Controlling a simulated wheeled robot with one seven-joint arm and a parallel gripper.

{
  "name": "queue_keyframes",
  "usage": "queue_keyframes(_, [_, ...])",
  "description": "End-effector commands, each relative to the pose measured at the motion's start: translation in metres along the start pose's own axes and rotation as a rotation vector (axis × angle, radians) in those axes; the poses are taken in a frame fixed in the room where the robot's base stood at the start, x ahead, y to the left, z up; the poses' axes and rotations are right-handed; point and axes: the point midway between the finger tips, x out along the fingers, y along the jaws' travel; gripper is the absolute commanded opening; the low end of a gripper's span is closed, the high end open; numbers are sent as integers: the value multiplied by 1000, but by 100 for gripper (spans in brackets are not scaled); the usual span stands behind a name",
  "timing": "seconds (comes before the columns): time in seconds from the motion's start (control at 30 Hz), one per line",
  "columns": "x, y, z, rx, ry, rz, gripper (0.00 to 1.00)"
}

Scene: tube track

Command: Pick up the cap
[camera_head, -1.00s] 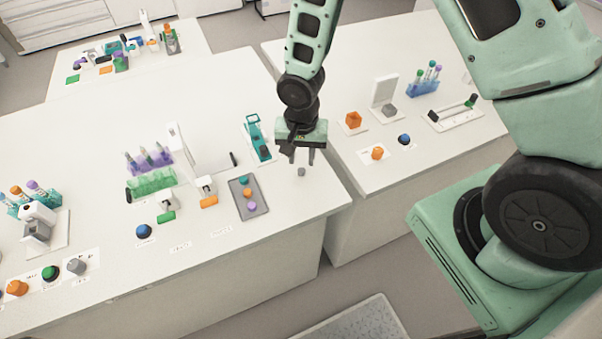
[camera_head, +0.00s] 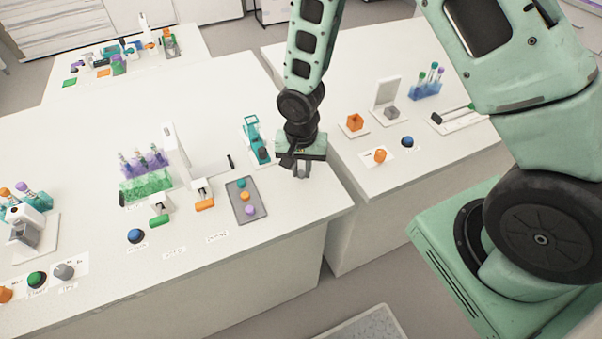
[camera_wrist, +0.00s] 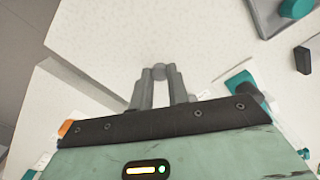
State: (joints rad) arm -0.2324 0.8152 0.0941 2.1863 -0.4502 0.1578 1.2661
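The cap (camera_wrist: 159,70) is small, round and grey, and it sits between the tips of my two grey fingers in the wrist view. My gripper (camera_head: 301,173) points down at the near right corner of the central white table. Its fingers are drawn in close together, with the cap between the tips, so it looks shut on the cap. In the head view the fingers mostly hide the cap. The cap is at or very near the tabletop; I cannot tell if it touches.
A grey tray (camera_head: 258,213) with coloured caps lies left of my gripper, and a teal device (camera_head: 254,137) stands behind it. Tube racks (camera_head: 147,184) are further left. A gap separates this table from the right one. The corner around the gripper is bare.

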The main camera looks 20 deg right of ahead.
Motion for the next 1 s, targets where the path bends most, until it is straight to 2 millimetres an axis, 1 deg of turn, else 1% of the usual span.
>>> queue_keyframes(0.33, [0, 0, 0, 0, 0, 0, 0])
queue_keyframes(0.47, [-5, 0, 0, 0, 0, 0, 0])
queue_keyframes(1.0, [-46, 0, 0, 0, 0, 0, 0])
